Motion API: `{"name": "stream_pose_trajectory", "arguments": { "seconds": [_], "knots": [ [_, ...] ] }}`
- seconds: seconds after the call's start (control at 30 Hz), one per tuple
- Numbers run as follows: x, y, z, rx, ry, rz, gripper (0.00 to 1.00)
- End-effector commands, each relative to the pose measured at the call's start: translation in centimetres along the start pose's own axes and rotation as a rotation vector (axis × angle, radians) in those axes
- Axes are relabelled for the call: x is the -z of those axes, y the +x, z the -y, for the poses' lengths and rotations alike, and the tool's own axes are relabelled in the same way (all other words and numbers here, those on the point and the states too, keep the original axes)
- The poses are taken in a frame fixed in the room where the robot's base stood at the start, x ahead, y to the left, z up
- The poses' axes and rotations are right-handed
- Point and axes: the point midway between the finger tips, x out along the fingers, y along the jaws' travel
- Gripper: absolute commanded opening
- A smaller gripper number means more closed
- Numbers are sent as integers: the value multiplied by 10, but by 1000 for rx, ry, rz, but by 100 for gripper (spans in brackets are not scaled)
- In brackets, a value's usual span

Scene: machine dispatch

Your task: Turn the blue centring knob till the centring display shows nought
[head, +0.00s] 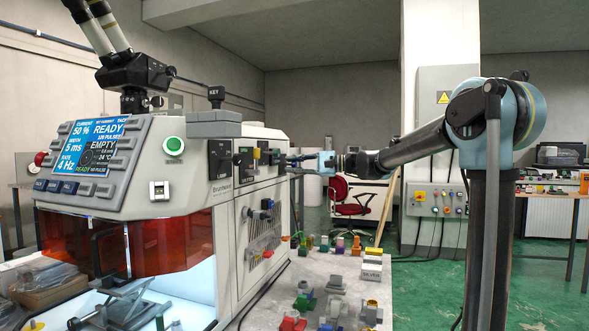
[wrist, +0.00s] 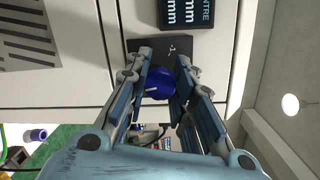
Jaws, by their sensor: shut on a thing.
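The blue centring knob (wrist: 159,84) sits on a dark plate on the machine's pale side panel in the wrist view. A white mark shows on its face. My gripper (wrist: 163,70) is shut on the knob, one finger on each side. The dark centring display (wrist: 187,13) is beside the knob at the top edge of the wrist view; "CENTRE" and "mm" lettering shows, but its number is cut off. In the head view my gripper (head: 291,160) reaches the side of the machine, and the knob cannot be made out there.
The white machine (head: 237,200) has a LAMP control (head: 222,175) and other dark fittings along its side near my gripper. A bench (head: 370,266) below holds several small coloured parts. A red chair (head: 350,208) stands behind. Green floor on the right is open.

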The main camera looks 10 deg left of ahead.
Motion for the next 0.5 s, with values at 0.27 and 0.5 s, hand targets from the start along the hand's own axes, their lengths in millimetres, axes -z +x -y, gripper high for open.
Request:
{"name": "stream_pose_trajectory", "arguments": {
  "seconds": [0.27,0.5],
  "knots": [
    [0,0,-2,-29,-203,-13,0],
    [0,0,-2,-35,-238,-15,0]
  ]
}}
